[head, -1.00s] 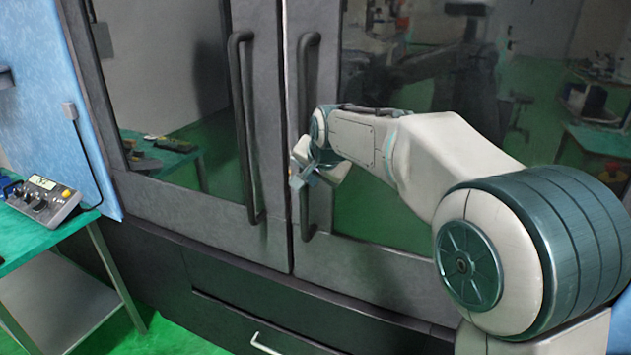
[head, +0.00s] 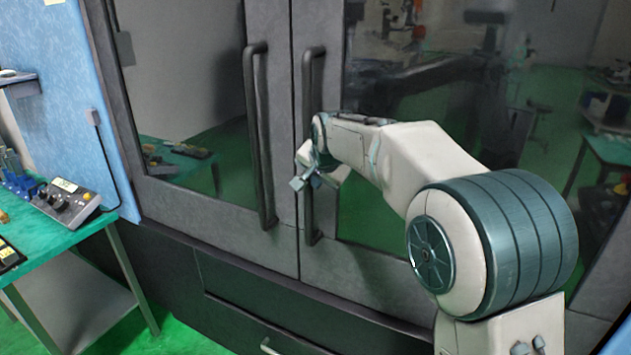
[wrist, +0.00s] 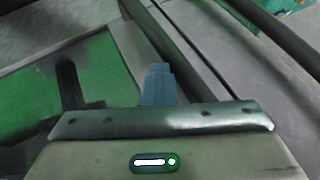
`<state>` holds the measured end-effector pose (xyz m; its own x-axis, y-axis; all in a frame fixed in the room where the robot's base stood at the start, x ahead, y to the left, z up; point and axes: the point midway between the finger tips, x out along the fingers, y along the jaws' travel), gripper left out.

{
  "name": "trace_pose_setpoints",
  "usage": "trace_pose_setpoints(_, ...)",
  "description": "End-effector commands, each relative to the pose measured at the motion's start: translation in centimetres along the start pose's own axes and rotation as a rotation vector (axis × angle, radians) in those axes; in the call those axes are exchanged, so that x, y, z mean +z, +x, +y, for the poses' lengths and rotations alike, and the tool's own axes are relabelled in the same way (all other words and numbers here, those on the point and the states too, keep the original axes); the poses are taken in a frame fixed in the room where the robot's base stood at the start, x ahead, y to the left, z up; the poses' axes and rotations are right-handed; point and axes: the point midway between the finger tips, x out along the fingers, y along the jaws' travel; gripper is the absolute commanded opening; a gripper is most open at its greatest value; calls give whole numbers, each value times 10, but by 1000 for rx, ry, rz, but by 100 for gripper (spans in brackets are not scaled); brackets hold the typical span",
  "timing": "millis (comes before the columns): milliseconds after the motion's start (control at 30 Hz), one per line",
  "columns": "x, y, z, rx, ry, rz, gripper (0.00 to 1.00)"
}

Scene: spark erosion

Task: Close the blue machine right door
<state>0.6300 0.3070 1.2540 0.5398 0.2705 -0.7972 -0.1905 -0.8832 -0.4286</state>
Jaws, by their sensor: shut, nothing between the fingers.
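The machine's dark grey right door (head: 370,275) has a large glass pane and a long black vertical handle (head: 313,95). It looks flush, or nearly flush, with the left door (head: 215,225), with a thin seam between them. My gripper (head: 305,184) is shut and empty, in front of the right door at the lower half of its handle. Part of that handle is hidden behind my gripper, and I cannot tell whether they touch. In the wrist view, my shut fingers (wrist: 158,84) point toward the grey door frame, and a dark bar runs along the upper right.
The left door has its own black handle (head: 258,140) close by. A green-topped bench (head: 45,245) with a control box (head: 66,203) stands at the left, beside the blue machine side (head: 75,70). Green floor shows between the bench and the machine.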

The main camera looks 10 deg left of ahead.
Motion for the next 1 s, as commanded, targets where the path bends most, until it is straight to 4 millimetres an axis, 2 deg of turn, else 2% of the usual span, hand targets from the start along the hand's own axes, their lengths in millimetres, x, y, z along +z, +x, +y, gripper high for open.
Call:
trace_pose_setpoints(200, -6, -15, 40, 2, 8, 5, 0)
trace_pose_setpoints(300, -7, -44, 36, 1, 6, 6, 0)
trace_pose_setpoints(500, -4, -86, 32, 1, -1, 1, 0)
trace_pose_setpoints(600, -4, -100, 31, 2, -1, 0, 0)
trace_pose_setpoints(767, -4, -113, 34, 7, -3, -1, 0)
trace_pose_setpoints(867, -2, -120, 51, 24, -16, -4, 0)
trace_pose_setpoints(967, 4, -129, 87, 61, -47, -10, 0)
trace_pose_setpoints(1000, 8, -133, 105, 80, -65, -14, 0)
